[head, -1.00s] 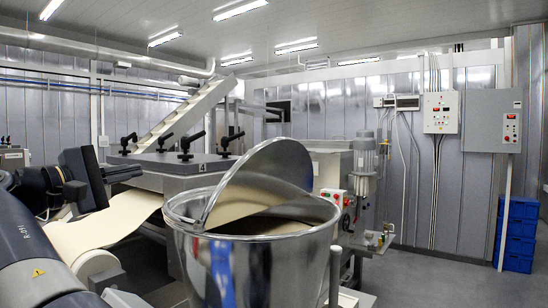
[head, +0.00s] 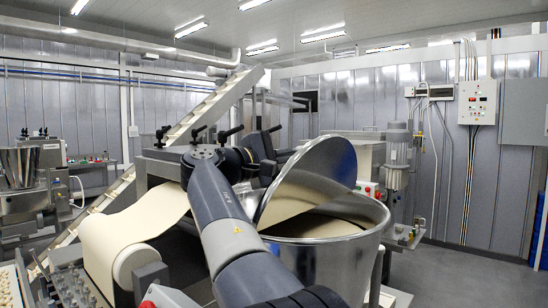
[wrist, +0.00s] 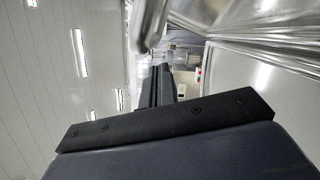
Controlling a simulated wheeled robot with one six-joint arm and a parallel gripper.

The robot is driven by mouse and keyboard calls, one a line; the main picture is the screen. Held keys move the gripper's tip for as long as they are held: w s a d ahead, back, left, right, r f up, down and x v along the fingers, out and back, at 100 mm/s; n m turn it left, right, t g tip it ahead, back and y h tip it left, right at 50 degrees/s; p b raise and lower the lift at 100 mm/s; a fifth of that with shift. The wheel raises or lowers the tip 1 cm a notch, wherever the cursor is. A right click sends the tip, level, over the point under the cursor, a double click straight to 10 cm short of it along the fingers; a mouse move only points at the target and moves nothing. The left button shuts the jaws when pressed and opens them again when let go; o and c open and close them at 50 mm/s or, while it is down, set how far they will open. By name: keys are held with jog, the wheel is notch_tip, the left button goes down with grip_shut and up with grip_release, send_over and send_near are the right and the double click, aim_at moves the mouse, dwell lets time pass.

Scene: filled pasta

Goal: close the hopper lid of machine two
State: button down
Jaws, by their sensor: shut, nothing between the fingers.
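A round steel hopper (head: 345,262) stands right of my arm in the head view, with pale dough-coloured contents or a reflection inside. Its shiny lid (head: 325,157) is tilted up, open, along the hopper's left and back side. I see no number on this hopper. My gripper (head: 288,155) is at the lid's left side, close to its upper edge; whether it touches the lid I cannot tell. In the wrist view the dark gripper fingers (wrist: 162,72) are together with nothing between them. Shiny metal (wrist: 240,30) fills the upper right there, too close to identify surely.
A pale dough sheet (head: 130,230) runs over a roller left of my arm. An inclined conveyor (head: 215,107) and a machine with dark clamps stand behind. Another steel machine (head: 22,170) is at the far left. Open floor (head: 460,270) lies right of the hopper.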

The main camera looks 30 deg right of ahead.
jog(key=shift+s+d+r, duration=0.2)
jog(key=shift+s, duration=0.4)
jog(key=shift+s, duration=0.1)
jog(key=shift+s+d+r+m, duration=0.15)
jog(key=shift+s+m, duration=0.1)
jog(key=shift+m, duration=0.15)
jog(key=shift+s, duration=0.1)
jog(key=shift+s+d+r+m+y, duration=0.1)
jog(key=shift+s+d+m+y, duration=0.05)
jog(key=shift+s+m, duration=0.35)
jog(key=shift+s+d+r+m+y, duration=0.1)
jog(key=shift+s+d+m+y, duration=0.05)
jog(key=shift+s+m, duration=0.3)
jog(key=s+d+f+m+y+b, duration=0.1)
jog(key=s+d+f+m+b, duration=0.1)
jog(key=s+m+b, duration=0.2)
jog(key=s+d+f+m+t+y+b, duration=0.1)
jog(key=s+f+m+y+b, duration=0.1)
jog(key=s+m+b, duration=0.3)
jog(key=shift+s+d+f+m, duration=0.4)
jog(key=shift+s+f+m, duration=0.4)
jog(key=shift+m, duration=0.25)
jog(key=shift+a, duration=0.1)
